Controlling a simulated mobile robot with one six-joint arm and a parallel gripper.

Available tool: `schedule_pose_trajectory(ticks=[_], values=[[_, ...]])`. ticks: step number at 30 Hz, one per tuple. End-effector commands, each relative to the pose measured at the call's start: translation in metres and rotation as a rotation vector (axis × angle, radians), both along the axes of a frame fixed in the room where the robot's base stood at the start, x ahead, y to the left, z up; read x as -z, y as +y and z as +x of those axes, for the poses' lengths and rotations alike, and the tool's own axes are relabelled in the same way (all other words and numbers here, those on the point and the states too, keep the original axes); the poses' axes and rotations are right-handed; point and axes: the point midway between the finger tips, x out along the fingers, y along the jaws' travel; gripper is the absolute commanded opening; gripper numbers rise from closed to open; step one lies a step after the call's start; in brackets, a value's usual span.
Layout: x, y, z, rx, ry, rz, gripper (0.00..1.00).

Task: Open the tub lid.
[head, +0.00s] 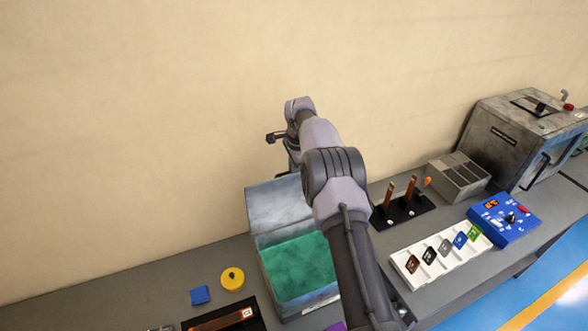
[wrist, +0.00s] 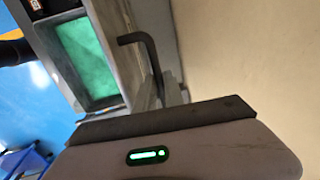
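The tub (head: 262,285) stands on the bench below my arm, with a green interior showing. Its grey lid (head: 272,203) is raised and stands up at the tub's back side, toward the wall; my arm hides its right part. The tub also shows in the wrist view (wrist: 58,72), with green inside. A dark bent handle (wrist: 142,40) sticks out beside the raised panel there. My gripper (head: 272,138) is above the lid, near the wall, and looks apart from it. Its fingers are too small to tell whether they are open or shut.
A yellow round piece (head: 232,278) and a blue block (head: 200,295) lie left of the tub. To the right are a black stand with copper bars (head: 405,212), a white tray (head: 398,262), a blue control box (head: 520,222) and a grey machine (head: 500,145). The wall is close behind.

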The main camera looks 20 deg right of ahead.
Motion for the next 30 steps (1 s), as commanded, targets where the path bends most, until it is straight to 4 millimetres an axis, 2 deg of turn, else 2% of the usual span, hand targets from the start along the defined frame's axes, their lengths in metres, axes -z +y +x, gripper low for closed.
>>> schedule_pose_trajectory(ticks=[1,3,12,16,23,30], values=[[0.001,0.0,0.0,0.0,0.002,0.0,0.24],[0.001,0.0,0.0,0.0,0.001,0.0,0.32],[-0.002,0.0,0.0,0.0,-0.003,-0.001,0.32],[-0.014,-0.001,-0.001,-0.001,-0.004,-0.002,0.32],[-0.065,-0.001,-0.012,0.0,-0.006,-0.002,0.32],[-0.128,-0.001,-0.024,0.0,-0.005,-0.002,0.32]])
